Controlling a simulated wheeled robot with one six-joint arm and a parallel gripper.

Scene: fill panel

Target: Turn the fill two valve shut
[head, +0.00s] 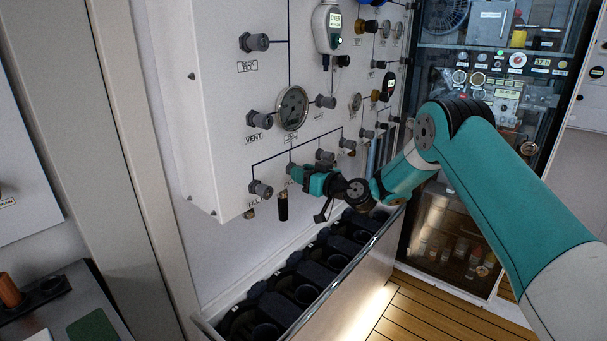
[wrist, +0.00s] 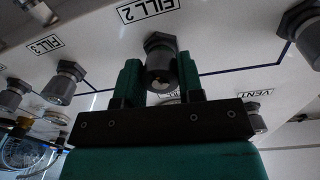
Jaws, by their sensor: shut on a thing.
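The fill two valve (wrist: 161,54) is a dark grey knob on the white panel, below the "FILL 2" label in the wrist view. My gripper (wrist: 160,78) has one teal finger on each side of this knob and is shut on it. In the head view my gripper (head: 297,174) reaches the lower part of the panel (head: 225,120) from the right. It hides the fill two valve there. How far the valve is turned cannot be told.
A neighbouring fill valve (head: 261,189) is left of my gripper. The fill three valve (wrist: 64,84) is on the other side. A round gauge (head: 292,108) sits above. A rack of dark holders (head: 302,287) with a metal rail stands below.

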